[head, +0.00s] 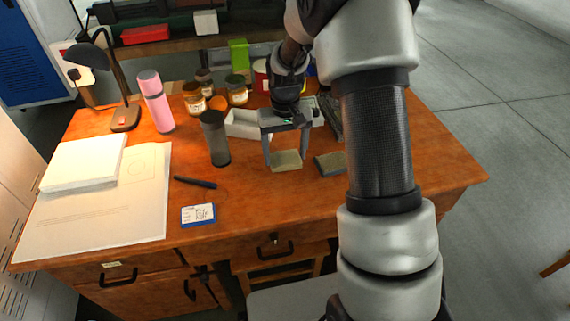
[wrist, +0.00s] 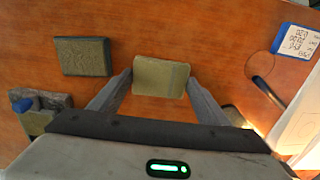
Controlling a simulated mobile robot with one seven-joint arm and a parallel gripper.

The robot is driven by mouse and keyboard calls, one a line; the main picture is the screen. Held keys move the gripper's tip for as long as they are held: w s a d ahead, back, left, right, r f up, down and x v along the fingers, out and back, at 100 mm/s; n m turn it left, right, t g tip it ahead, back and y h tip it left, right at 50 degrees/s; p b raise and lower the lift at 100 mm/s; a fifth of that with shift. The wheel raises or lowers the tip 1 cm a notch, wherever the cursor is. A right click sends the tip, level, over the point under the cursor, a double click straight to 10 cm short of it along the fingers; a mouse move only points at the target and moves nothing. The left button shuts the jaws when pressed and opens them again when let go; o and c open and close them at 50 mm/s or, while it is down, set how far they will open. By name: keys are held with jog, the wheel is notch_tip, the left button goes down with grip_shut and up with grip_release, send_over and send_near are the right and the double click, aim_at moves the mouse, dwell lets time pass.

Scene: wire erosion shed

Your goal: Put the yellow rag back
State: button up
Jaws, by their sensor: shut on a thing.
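The yellow rag (head: 286,161) is a small folded olive-yellow pad. My gripper (head: 286,155) points down over the middle of the wooden desk and is shut on it, one finger on each side. In the wrist view the rag (wrist: 161,77) sits between the fingertips (wrist: 160,80). I cannot tell whether it touches the desk or hangs just above it. A similar but darker grey-green pad (head: 329,163) lies flat on the desk to the right of the gripper; it also shows in the wrist view (wrist: 83,57), apart from the rag.
A white open tray (head: 241,124) is behind my gripper, partly hidden. A dark tumbler (head: 214,140), pink bottle (head: 155,101), several jars (head: 195,100) and a lamp (head: 124,115) stand left. A pen (head: 195,182) and blue-edged card (head: 198,215) lie in front. The desk's right side (head: 445,170) is clear.

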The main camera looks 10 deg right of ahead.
aim_at(285, 157)
jog(key=shift+f+b, duration=0.3)
jog(key=shift+f, duration=1.55)
jog(key=shift+f, duration=0.1)
jog(key=shift+f, duration=0.1)
jog(key=o, duration=0.9)
